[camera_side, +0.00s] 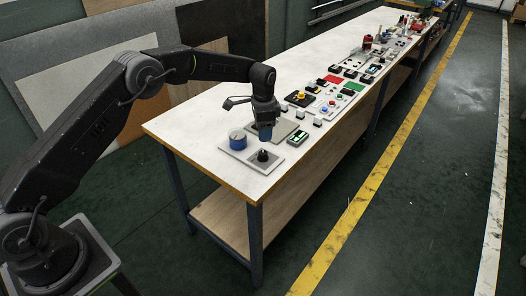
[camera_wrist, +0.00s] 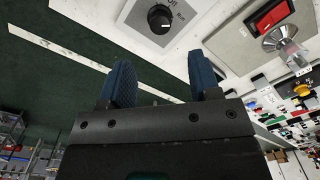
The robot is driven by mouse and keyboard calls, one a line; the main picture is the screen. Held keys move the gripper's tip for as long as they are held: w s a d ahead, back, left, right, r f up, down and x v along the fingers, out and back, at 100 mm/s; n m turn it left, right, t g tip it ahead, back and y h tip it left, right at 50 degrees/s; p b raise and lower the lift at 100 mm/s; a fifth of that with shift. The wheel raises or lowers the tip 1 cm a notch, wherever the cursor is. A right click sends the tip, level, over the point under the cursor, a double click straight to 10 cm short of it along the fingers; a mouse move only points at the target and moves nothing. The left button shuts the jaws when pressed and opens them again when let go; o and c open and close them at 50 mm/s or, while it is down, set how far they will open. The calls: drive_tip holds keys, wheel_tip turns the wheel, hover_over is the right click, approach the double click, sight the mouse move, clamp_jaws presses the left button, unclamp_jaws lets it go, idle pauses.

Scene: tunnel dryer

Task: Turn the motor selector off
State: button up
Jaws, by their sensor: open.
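The motor selector is a black round knob (camera_side: 263,156) on a light grey plate near the front corner of the white bench. In the wrist view the knob (camera_wrist: 160,18) is at the top, with small labels beside it that seem to read Off and Run. A pale mark shows on the knob, but I cannot tell for certain which label it points to. My gripper (camera_side: 265,133) points down above and just behind the knob, apart from it. In the wrist view its two blue fingers (camera_wrist: 163,82) are spread with nothing between them.
A red rocker switch (camera_wrist: 270,14) and a metal switch (camera_wrist: 283,42) sit on a neighbouring plate. A small green-screened device (camera_side: 298,137) lies to the right. Several buttons and panels line the bench further back.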

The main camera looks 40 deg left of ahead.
sight(263, 153)
wheel_tip(263, 153, down, 9)
drive_tip(key=shift+w+a+f, duration=0.1)
drive_tip(key=shift+c, duration=0.2)
drive_tip(key=c, duration=0.9)
